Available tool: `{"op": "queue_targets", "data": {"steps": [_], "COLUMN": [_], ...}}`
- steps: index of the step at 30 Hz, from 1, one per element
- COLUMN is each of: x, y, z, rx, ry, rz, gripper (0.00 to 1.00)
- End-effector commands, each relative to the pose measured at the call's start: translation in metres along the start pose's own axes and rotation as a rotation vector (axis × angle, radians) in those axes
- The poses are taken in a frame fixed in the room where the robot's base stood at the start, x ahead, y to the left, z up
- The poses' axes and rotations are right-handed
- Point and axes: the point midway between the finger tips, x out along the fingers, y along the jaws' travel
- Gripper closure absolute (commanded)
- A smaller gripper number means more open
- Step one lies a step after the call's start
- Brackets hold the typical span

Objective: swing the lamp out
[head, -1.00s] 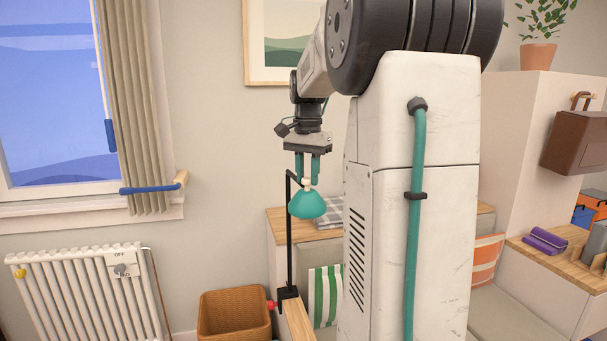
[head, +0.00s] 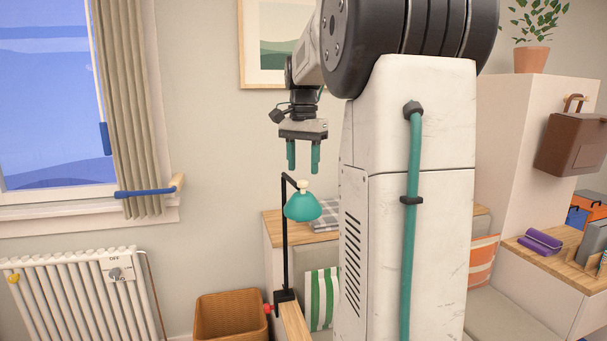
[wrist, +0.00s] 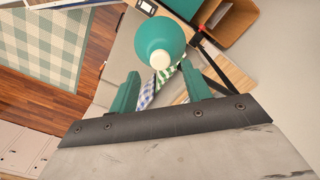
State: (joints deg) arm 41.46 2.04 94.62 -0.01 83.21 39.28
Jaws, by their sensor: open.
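The lamp has a teal shade (head: 303,207) with a cream knob (head: 302,185) on top. It hangs from a black post and arm (head: 285,240) clamped at the edge of a wooden ledge. My gripper (head: 303,168) is open and empty, a little above the knob and apart from it. In the wrist view the lamp shade (wrist: 160,38) and knob (wrist: 160,60) show beyond my two teal fingers (wrist: 157,88), roughly between them. The black lamp arm (wrist: 203,48) runs off to the right there.
A wicker basket (head: 232,316) stands on the floor left of the lamp's base. A white radiator (head: 70,295) is under the window at left.

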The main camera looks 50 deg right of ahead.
Motion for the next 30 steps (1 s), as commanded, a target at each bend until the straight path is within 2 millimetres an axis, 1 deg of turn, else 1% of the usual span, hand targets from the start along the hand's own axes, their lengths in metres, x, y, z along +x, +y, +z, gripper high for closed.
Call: {"op": "queue_targets", "data": {"steps": [1,3,6,9,13,30], "x": [-0.009,-0.020,-0.033,-0.039,-0.041,-0.041], "y": [0.000,0.000,0.000,0.000,0.001,0.000], "z": [-0.001,0.000,0.000,0.000,0.000,0.000], "rx": [0.000,0.000,0.000,0.000,0.000,-0.019], "ry": [0.002,0.002,0.001,0.001,0.000,0.002], "rz": [-0.002,-0.001,-0.001,0.000,0.000,-0.001], "gripper": [0.52,0.52,0.52,0.52,0.52,0.52]}}
